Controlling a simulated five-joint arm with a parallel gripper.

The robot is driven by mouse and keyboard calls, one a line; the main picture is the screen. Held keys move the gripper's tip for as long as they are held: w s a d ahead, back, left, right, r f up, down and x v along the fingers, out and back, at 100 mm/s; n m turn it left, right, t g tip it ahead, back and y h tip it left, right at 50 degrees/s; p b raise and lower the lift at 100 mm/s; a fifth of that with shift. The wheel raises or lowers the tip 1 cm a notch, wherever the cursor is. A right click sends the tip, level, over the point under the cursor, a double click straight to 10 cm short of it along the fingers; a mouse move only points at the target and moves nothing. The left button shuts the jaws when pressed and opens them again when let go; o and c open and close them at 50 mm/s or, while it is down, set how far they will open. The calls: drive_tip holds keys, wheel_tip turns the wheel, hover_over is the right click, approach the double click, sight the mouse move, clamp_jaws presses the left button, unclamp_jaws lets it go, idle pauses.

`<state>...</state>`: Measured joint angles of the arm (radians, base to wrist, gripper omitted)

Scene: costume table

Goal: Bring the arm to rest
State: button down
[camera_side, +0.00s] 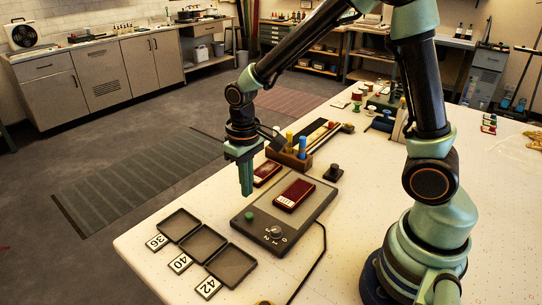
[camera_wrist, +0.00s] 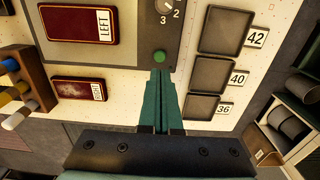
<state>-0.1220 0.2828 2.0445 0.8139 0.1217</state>
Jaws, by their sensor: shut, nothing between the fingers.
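My gripper (camera_side: 246,192) is shut and empty, pointing down above the table near the grey device's left edge. In the wrist view its closed fingertips (camera_wrist: 161,74) appear just below the device's green button (camera_wrist: 159,57); I cannot tell the exact height. The arm is bent forward over the table. The grey device (camera_side: 265,226) carries a dark red box (camera_side: 294,194), whose label reads LEFT in the wrist view (camera_wrist: 80,24). A second red box (camera_side: 267,172), labelled RIGHT in the wrist view (camera_wrist: 79,89), lies behind the gripper, off the device.
Three empty dark trays, (camera_side: 179,222), (camera_side: 203,243) and (camera_side: 232,266), stand by cards 36, 40 and 42 at the front left. A wooden holder (camera_side: 290,157) with coloured sticks and a small black object (camera_side: 333,172) stand behind. A cable (camera_side: 318,262) runs from the device.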

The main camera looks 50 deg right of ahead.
drive_tip(key=shift+r, duration=0.1)
drive_tip(key=s+d+r+t, duration=0.2)
drive_tip(key=s+r, duration=0.2)
drive_tip(key=r, duration=0.3)
drive_tip(key=s+d+r+t, duration=0.2)
drive_tip(key=s+r+t, duration=0.1)
drive_tip(key=r, duration=0.4)
drive_tip(key=shift+s+d+r+t, duration=0.3)
drive_tip(key=shift+s+r, duration=0.1)
drive_tip(key=shift+s, duration=0.25)
idle(0.6)
